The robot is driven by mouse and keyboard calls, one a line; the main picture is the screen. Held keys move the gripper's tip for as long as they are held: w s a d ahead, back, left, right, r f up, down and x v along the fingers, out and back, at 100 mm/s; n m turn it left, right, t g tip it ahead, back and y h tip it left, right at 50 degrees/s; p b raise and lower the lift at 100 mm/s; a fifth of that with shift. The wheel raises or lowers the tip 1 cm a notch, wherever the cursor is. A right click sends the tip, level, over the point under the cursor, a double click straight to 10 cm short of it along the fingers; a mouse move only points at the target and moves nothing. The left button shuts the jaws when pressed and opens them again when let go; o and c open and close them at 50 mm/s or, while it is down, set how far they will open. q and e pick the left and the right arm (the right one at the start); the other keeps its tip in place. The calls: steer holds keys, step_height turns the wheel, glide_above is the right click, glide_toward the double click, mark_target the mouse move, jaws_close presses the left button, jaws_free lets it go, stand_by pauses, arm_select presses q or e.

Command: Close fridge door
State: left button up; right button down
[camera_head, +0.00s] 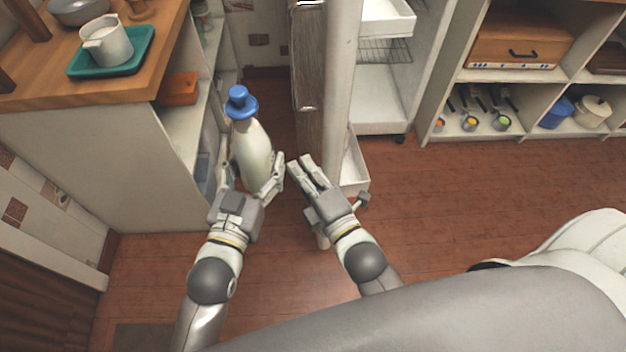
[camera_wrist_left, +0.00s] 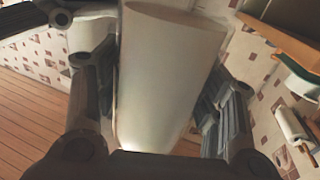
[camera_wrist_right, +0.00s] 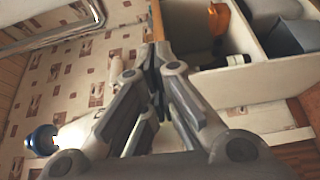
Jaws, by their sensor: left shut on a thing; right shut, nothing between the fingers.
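The fridge (camera_head: 383,95) stands open in the upper middle of the head view, with white shelves and a wire rack inside. Its door (camera_head: 340,90) stands open, edge towards me, with a brown outer face and a white bin low on its inner side. My left gripper (camera_head: 252,180) is shut on a white bottle with a blue cap (camera_head: 254,150), held upright left of the door. The bottle's pale body (camera_wrist_left: 165,75) fills the middle of the left wrist view. My right gripper (camera_head: 306,168) is shut and empty by the door's lower part; contact cannot be told.
A wooden-topped counter (camera_head: 130,75) with open side shelves stands at the left, carrying a green tray and white jug. A shelf unit (camera_head: 440,95) with pots and utensils stands right of the fridge. The wooden floor (camera_head: 450,200) to the right is mostly clear.

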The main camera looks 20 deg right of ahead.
steer(key=shift+w+d+p, duration=0.2)
steer(key=shift+w+d, duration=0.4)
steer(key=shift+d, duration=0.25)
steer(key=shift+w+d+p, duration=0.15)
steer(key=shift+w+d, duration=0.45)
steer(key=shift+d, duration=0.25)
steer(key=shift+d, duration=0.1)
